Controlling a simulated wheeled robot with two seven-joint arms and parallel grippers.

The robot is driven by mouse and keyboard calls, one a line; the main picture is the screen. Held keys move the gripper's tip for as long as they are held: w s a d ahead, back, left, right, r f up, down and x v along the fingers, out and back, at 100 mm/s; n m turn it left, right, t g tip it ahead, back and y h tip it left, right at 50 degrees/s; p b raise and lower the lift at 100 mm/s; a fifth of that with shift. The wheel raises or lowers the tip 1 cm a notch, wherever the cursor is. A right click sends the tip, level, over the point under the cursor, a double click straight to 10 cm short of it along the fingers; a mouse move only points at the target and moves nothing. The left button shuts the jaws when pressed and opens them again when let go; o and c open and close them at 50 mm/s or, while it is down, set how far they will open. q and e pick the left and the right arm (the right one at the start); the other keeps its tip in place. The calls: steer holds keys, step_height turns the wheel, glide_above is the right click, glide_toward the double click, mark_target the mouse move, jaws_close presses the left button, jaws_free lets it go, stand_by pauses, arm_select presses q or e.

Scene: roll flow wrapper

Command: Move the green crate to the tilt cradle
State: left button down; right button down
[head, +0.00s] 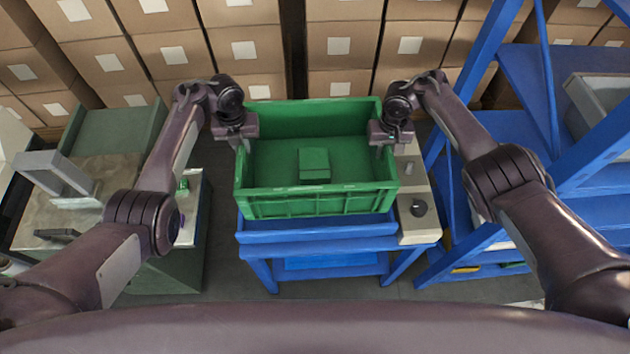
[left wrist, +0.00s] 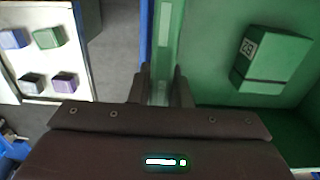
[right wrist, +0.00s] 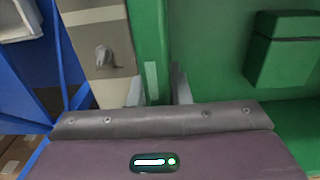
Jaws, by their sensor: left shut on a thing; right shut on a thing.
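The green crate (head: 318,203) is at the middle of the head view, upright and open at the top. One green block (head: 314,165) lies inside it. My left gripper (head: 243,143) is shut on the crate's left wall, also seen in the left wrist view (left wrist: 166,45). My right gripper (head: 384,146) is shut on the right wall, also seen in the right wrist view (right wrist: 150,45). A blue stand (head: 318,228), which looks like the tilt cradle, is directly under the crate. I cannot tell whether the crate rests on it or hangs just above.
A beige control panel with a dark knob (head: 418,208) adjoins the stand's right side. A blue rack (head: 545,100) stands at the right. A bench with a metal top (head: 85,190) and a white tray with small blocks (left wrist: 48,60) are at the left. Stacked cartons (head: 340,45) line the back.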

arm_select(q)
steer(key=shift+s+a+r, duration=0.15)
steer(key=shift+s, duration=0.05)
arm_select(e)
steer(key=shift+s+a+r, duration=0.1)
steer(key=shift+s+r, duration=0.05)
steer(key=shift+s, duration=0.05)
